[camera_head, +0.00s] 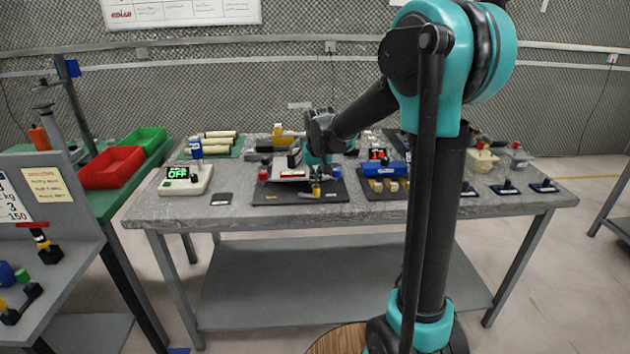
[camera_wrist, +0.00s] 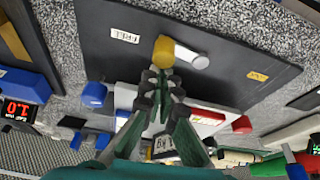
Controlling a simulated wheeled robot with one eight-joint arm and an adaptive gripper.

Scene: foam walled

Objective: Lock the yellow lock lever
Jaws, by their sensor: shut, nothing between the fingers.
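The yellow lock lever (camera_wrist: 163,50) shows in the wrist view as a yellow knob on a dark board (camera_wrist: 225,68), with a pale grey bar (camera_wrist: 191,58) extending to its right. In the head view, the lever is a small yellow shape (camera_head: 316,190) near the front of the board. A white label (camera_wrist: 125,35), apparently reading FREE, lies to the lever's left; a yellow label (camera_wrist: 258,76) to its right is too small to read. My gripper (camera_wrist: 162,78) is shut and empty, its tips just below the knob. I cannot tell whether they touch it.
A white panel with a red handle (camera_wrist: 207,115) lies close behind my fingers. A blue knob (camera_wrist: 94,94) is left of them.

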